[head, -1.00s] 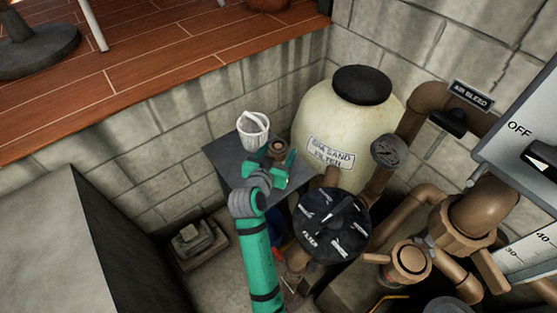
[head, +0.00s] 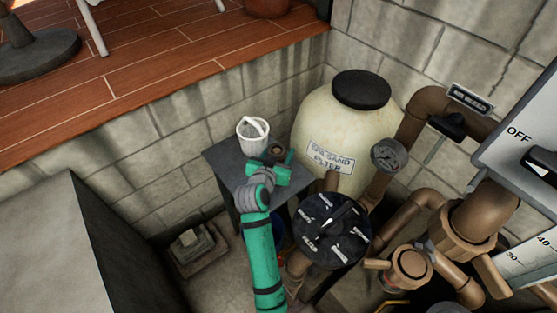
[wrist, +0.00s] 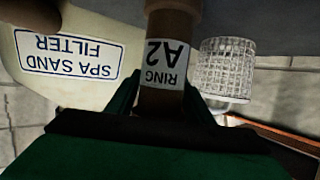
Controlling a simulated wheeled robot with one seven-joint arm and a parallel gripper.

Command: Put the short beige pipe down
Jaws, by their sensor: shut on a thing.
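The short beige pipe (head: 277,149) looks brown here. It stands roughly upright in my gripper (head: 272,166), over the small dark grey table (head: 228,166). In the wrist view the pipe (wrist: 162,98) sits between my two green fingers, with a white label reading "RING A2" and a wider collar at the picture's top edge. My gripper is shut on it. My gripper and wrist hide the pipe's lower part in the head view, so I cannot tell whether it touches the tabletop.
A white basket with a handle (head: 251,139) stands on the table just left of the pipe. The cream sand filter tank (head: 318,120) is close on the right. A black valve head (head: 331,231) and brown pipework (head: 425,205) lie nearer on the right. The table's left front is bare.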

